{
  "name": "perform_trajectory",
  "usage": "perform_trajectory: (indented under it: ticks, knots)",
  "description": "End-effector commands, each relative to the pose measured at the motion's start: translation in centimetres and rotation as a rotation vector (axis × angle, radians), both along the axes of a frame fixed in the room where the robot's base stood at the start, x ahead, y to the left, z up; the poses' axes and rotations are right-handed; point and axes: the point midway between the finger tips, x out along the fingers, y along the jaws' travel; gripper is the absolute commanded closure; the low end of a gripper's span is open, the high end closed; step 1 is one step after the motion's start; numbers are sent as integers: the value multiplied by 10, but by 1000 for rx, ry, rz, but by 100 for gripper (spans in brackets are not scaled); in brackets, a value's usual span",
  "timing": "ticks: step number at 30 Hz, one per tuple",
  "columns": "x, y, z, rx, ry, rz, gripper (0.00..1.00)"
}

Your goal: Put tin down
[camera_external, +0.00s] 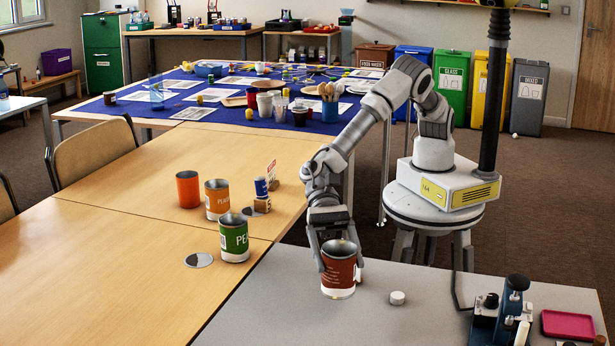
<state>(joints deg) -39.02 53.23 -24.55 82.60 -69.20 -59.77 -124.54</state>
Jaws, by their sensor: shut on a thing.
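A brown-red tin (338,274) with white print and an open top is between the fingers of my gripper (338,258). My gripper points down and is shut on this tin. The tin is upright at the left part of the grey table (420,281). I cannot tell whether its base touches the table top. A green tin (234,238), an orange-labelled tin (217,199) and a plain orange tin (188,189) stand upright on the wooden table to the left.
A round lid (199,260) lies beside the green tin. A small white cylinder (397,298) is right of the held tin. A blue-and-black device (503,312) and a pink tray (567,325) are farther right.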

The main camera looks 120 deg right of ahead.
Motion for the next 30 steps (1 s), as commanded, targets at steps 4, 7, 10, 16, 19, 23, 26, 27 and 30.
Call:
perform_trajectory:
  ticks: [4,7,10,16,19,23,26,27,30]
  knots:
    - [-1,14,-9,-1,-1,0,72]
    - [-1,16,-13,0,1,-1,72]
    - [-1,16,-27,-2,1,-1,72]
    - [-2,16,-50,0,-1,0,72]
    - [-1,16,-49,0,-2,0,72]
    - [-1,16,-49,0,-1,-1,72]
    - [-1,16,-52,0,-1,-1,72]
    - [-1,16,-53,0,-1,-1,72]
    - [-1,15,-52,0,-1,-1,5]
